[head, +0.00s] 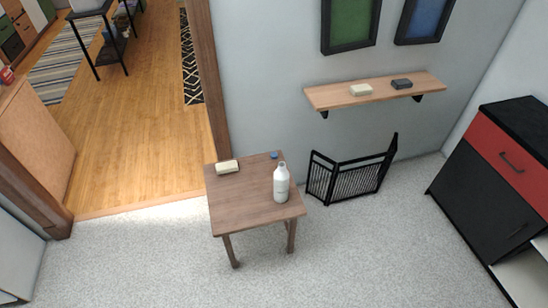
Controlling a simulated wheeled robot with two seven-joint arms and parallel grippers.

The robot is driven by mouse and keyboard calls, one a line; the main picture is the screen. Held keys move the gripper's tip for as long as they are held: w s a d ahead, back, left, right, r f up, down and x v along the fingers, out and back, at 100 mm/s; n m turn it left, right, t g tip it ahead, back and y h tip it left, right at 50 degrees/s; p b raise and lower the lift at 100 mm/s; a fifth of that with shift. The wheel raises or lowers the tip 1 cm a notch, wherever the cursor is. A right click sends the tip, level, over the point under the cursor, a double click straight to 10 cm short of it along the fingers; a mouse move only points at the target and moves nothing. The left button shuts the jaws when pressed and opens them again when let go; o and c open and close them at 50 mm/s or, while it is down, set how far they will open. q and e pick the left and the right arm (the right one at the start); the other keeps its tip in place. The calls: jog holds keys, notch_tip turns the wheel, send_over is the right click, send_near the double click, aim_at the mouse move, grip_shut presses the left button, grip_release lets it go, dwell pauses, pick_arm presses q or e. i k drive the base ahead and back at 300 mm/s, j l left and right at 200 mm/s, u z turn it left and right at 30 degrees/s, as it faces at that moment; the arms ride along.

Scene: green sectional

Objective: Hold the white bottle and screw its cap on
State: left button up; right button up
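The white bottle (281,185) stands upright near the right edge of a small brown wooden table (238,200). No cap shows on its narrow neck. A small blue cap (274,155) lies apart from the bottle, near the table's back right corner. Neither of my grippers is in the head view.
A pale block (228,167) lies at the table's back left. A black folding screen (352,177) stands right of the table by the wall. A wall shelf (375,91) holds two small blocks. A black and red cabinet (500,175) is at the right. The floor in front is clear.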

aim_at(282, 176)
jog(key=i+l+u, duration=0.1)
jog(key=l, duration=0.2)
jog(key=i+l+u, duration=0.1)
jog(key=i+l, duration=0.15)
jog(key=i+l+u, duration=0.1)
jog(key=l, duration=0.35)
jog(key=i+l+u, duration=0.1)
jog(key=l, duration=0.25)
jog(key=i+l, duration=0.2)
jog(key=l, duration=0.15)
jog(key=i+l+u, duration=0.15)
jog(key=l, duration=0.25)
jog(key=i+l+u, duration=0.1)
jog(key=l, duration=0.25)
